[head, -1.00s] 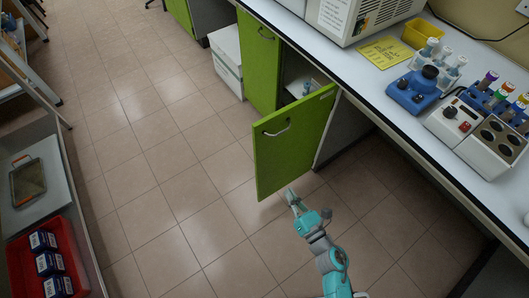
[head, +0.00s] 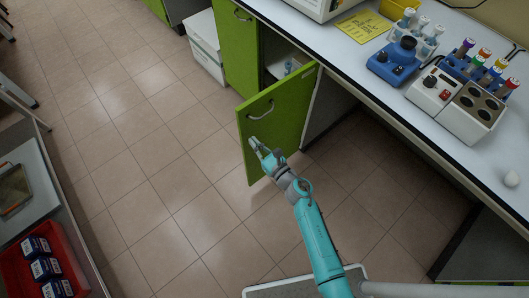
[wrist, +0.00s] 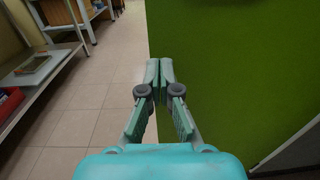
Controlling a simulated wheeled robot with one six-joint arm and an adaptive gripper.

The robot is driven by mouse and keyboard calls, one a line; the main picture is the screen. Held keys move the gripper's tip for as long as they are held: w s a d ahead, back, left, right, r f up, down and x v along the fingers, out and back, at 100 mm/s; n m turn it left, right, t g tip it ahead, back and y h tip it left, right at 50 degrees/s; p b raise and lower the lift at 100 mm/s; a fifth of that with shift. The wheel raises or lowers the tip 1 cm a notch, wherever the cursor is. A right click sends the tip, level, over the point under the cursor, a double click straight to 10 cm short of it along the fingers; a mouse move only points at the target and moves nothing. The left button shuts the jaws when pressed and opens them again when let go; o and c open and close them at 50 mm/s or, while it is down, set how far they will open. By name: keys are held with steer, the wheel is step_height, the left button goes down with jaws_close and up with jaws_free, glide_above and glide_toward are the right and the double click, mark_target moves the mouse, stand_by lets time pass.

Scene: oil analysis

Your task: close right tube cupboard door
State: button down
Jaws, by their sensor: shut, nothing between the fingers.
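The green right cupboard door (head: 284,112) stands wide open, swung out from the bench front, with a metal handle (head: 262,110) on the face towards the left. In the wrist view the door (wrist: 235,75) fills the right half. My gripper (head: 254,143) is shut and empty at the door's lower outer part. In the wrist view my gripper's fingertips (wrist: 160,66) overlap the door's vertical outer edge; whether they touch it I cannot tell. Part of the cupboard opening (head: 283,65) shows behind the door, with small items inside.
The closed green door (head: 235,45) is beside the opening, with a white box (head: 203,47) on the floor past it. The bench top (head: 345,65) carries a blue device (head: 393,65) and tube racks. A shelf with a red crate (head: 52,250) stands at left. The tiled floor between is clear.

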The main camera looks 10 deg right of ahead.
mark_target(244, 131)
steer(key=shift+x, duration=1.85)
